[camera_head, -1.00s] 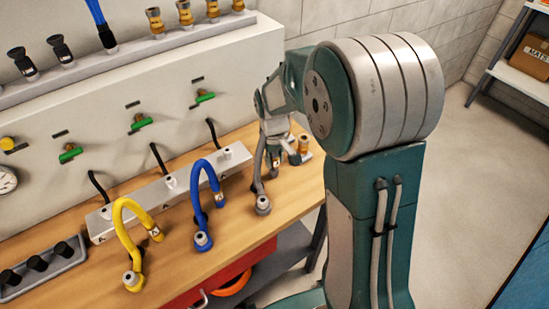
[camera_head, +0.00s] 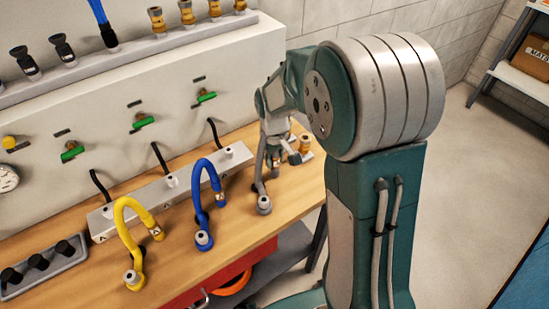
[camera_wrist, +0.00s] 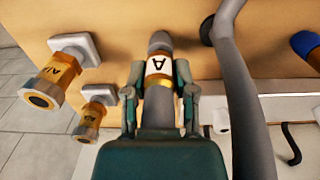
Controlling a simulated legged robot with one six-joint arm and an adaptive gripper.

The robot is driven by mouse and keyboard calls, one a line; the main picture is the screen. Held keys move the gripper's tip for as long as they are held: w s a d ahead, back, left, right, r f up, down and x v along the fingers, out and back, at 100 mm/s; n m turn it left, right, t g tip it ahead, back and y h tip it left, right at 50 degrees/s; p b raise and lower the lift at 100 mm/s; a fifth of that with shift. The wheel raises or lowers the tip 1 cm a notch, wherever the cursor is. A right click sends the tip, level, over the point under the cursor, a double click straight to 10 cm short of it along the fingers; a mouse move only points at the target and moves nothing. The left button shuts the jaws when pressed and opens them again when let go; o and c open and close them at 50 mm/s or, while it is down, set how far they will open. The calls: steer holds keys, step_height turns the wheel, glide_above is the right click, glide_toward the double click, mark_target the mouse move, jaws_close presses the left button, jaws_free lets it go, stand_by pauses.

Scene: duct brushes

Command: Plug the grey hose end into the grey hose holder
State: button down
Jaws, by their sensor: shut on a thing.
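The grey hose (camera_wrist: 240,85) runs along the right side of the wrist view. In the head view, my gripper (camera_head: 273,152) is over the bench's right end, and the hose's grey foot (camera_head: 264,204) stands in front of it. A pale metal bar with upright sockets (camera_head: 228,153) lies left of my gripper. I cannot tell which fitting is the grey hose holder.
Brass fittings on square grey bases (camera_wrist: 45,84) stand left of the held end in the wrist view. A blue hose (camera_head: 197,185) and a yellow hose (camera_head: 120,218) arch over the bench farther left. A black-capped tray (camera_head: 60,268) is at the front left.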

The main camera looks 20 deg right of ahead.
steer(key=shift+f, duration=0.35)
steer(key=shift+c, duration=1.8)
jaws_free()
step_height(320, 180, up, 12)
steer(key=shift+a+f, duration=0.1)
steer(key=shift+a, duration=0.05)
steer(key=s+r+m+t, duration=0.1)
steer(key=s+r+t, duration=0.1)
steer(key=s, duration=0.8)
steer(key=s+r+m+t, duration=0.2)
steer(key=s+r+t, duration=0.1)
steer(key=s, duration=0.8)
steer(key=shift+r+m+t, duration=0.3)
steer(key=shift+r, duration=0.5)
